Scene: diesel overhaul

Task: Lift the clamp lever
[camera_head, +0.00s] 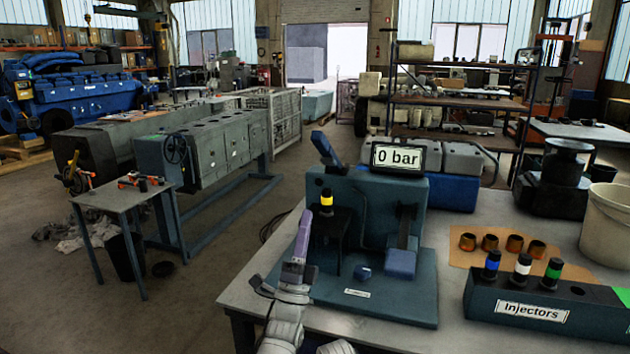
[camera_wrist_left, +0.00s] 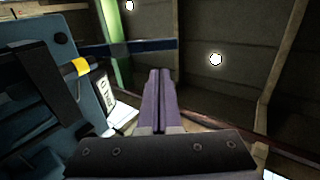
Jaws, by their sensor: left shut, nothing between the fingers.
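The blue-green test stand (camera_head: 345,295) is on the table, with a display reading "0 bar" (camera_head: 398,157). A blue lever (camera_head: 326,151) tilts up at its top left. Another lever-like arm with a blue block (camera_head: 401,262) is at its right; I cannot tell for sure which is the clamp lever. A yellow-banded injector (camera_head: 327,203) stands upright in the black holder (camera_head: 330,226); it also shows in the left wrist view (camera_wrist_left: 78,68). My left gripper (camera_head: 305,217) is shut and empty, pointing up left of the holder, below the upper lever. My right gripper is not visible.
An injector rack (camera_head: 545,313) with blue-, white- and green-banded injectors stands at the right. Several copper-coloured cups (camera_head: 490,243) sit on a brown sheet behind it. A white bucket (camera_head: 606,225) is at the far right.

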